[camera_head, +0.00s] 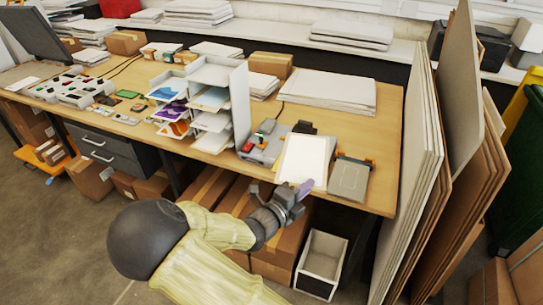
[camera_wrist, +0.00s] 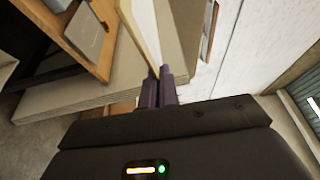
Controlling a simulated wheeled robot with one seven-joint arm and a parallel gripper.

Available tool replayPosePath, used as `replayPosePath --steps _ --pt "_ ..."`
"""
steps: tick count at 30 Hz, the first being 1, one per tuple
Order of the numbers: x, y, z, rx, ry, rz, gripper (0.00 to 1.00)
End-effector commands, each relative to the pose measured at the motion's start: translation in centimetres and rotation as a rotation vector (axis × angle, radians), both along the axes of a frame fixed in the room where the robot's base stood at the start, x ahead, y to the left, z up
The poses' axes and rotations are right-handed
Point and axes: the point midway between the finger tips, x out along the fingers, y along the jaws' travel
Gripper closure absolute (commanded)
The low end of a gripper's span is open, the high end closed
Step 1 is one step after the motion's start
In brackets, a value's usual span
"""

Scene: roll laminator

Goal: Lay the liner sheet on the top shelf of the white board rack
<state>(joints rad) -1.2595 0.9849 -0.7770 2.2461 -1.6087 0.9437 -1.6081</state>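The liner sheet (camera_head: 305,158) is a pale, flat rectangle above the right part of the workbench. Its near edge meets the purple fingertips of my gripper (camera_head: 303,189). In the wrist view the sheet (camera_wrist: 143,26) shows nearly edge-on, running up from between the close-set fingers of my gripper (camera_wrist: 160,72). My gripper looks shut on that edge. The white board rack (camera_head: 240,105) stands on the bench to the left of the sheet, with several shelves and a tall side panel. Its top shelf (camera_head: 212,75) is at the upper end. Coloured prints lie on lower shelves.
A grey and red device (camera_head: 265,143) sits between rack and sheet. A grey plate with orange clips (camera_head: 350,178) lies at the right. Tall boards (camera_head: 415,150) lean beyond the bench's right end. A white-rimmed bin (camera_head: 321,262) and cardboard boxes (camera_head: 275,245) stand below.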

Motion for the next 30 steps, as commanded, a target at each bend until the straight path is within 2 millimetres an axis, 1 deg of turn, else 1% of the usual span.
replayPosePath --steps 5,8,11,15,20,29,30 --pt "1.2 -1.1 -0.9 -0.005 0.003 0.082 1.00" --pt "2.0 -1.7 -1.8 -0.007 0.004 0.152 1.00" --pt "2.8 -2.4 -3.1 -0.009 0.006 0.231 1.00" --pt "3.7 -3.4 -5.8 -0.013 0.009 0.359 1.00" --pt "4.3 -4.3 -9.0 -0.011 0.009 0.480 1.00" --pt "4.0 -6.6 -15.4 -0.006 0.008 0.634 1.00" --pt "3.9 -7.0 -16.4 -0.005 0.008 0.648 1.00"
